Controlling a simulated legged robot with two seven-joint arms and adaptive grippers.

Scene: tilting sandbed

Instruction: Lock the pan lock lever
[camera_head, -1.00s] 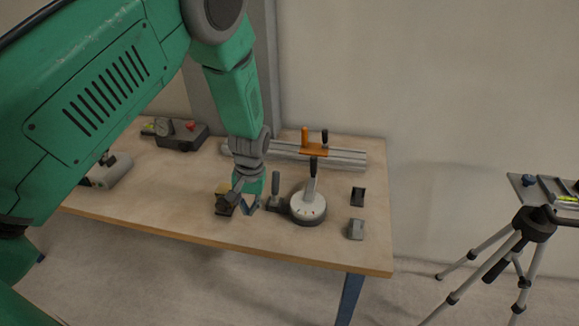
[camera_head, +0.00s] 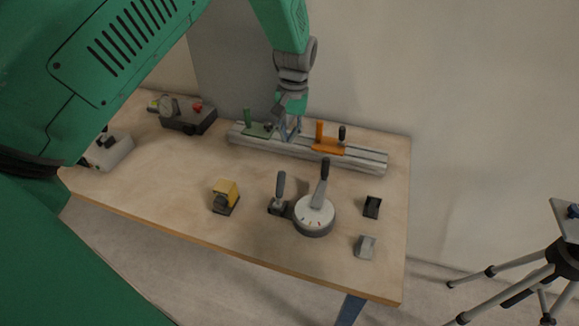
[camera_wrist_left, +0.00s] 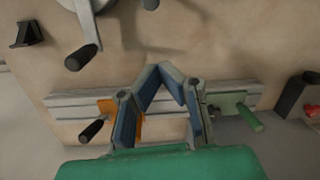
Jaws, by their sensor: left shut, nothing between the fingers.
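A round white turntable (camera_head: 314,219) with scale marks and a long black-tipped lever (camera_head: 323,175) stands on the workbench. Beside its left edge is a small dark base with an upright grey-handled lever (camera_head: 281,184). I cannot tell from the pictures which lever is the pan lock. In the left wrist view the turntable (camera_wrist_left: 88,6) and its black handle (camera_wrist_left: 83,57) show at top left. My left gripper (camera_head: 289,138) is shut and empty, behind these levers at the rail, between the green and orange carriages. Its fingertips (camera_wrist_left: 172,75) meet in the wrist view. My right gripper is out of view.
The metal rail (camera_head: 370,161) carries a green carriage (camera_head: 258,130) and an orange carriage (camera_head: 327,147). Small dark (camera_head: 372,207) and grey (camera_head: 365,247) blocks sit at right. A tripod (camera_head: 555,265) stands beyond the bench.

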